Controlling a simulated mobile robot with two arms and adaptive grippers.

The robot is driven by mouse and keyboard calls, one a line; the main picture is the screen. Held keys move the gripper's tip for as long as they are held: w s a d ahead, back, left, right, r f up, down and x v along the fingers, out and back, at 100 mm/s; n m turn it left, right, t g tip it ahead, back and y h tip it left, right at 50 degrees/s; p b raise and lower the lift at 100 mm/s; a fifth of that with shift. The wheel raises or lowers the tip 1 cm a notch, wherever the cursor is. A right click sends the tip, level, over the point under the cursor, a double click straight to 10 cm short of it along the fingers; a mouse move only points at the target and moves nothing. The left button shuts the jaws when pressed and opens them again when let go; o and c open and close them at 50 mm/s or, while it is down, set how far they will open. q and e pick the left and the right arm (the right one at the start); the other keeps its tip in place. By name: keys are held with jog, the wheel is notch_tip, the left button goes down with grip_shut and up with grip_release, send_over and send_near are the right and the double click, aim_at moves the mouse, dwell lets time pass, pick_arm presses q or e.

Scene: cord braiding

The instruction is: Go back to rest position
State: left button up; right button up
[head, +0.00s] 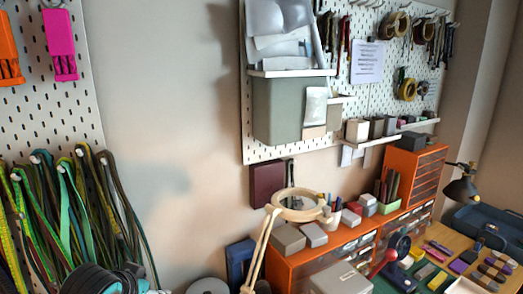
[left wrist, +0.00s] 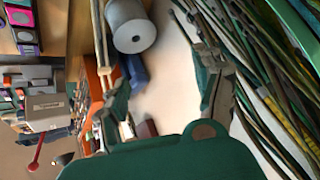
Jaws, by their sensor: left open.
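My left gripper (left wrist: 165,80) shows in the left wrist view, with its two fingers spread apart. I see nothing held between them; a pale wall surface shows through the gap. The many-coloured cords (left wrist: 262,75) hang to the right of the fingers in that view, and I cannot tell whether the right finger touches them. In the head view the cords (head: 70,205) hang from pegs on the left pegboard (head: 88,95).
A grey-white spool (left wrist: 133,30) lies beyond the left gripper. In the head view, an orange drawer unit (head: 415,175) and a ring lamp (head: 297,205) stand along the wall. A desk lamp (head: 462,188) is at right. The wall between the pegboards is bare.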

pick_arm(q)
jog(key=s+d+f+n+g, duration=0.1)
jog(key=s+d+f+g, duration=0.1)
jog(key=s+f, duration=0.95)
jog(key=s+d+f+g, duration=0.3)
jog(key=s+f, duration=0.4)
jog(key=s, duration=0.9)
notch_tip(320, 180, down, 30)
jog(key=s+r+g+b, duration=0.1)
jog(key=b, duration=0.2)
jog(key=s+a+f+g+b, duration=0.1)
jog(key=s+a+f+b, duration=0.1)
jog(key=s+f, duration=1.4)
notch_tip(320, 180, down, 3)
jog(key=shift+s+a+f+b, duration=0.1)
jog(key=shift+s+a+b, duration=0.25)
jog(key=shift+a, duration=0.3)
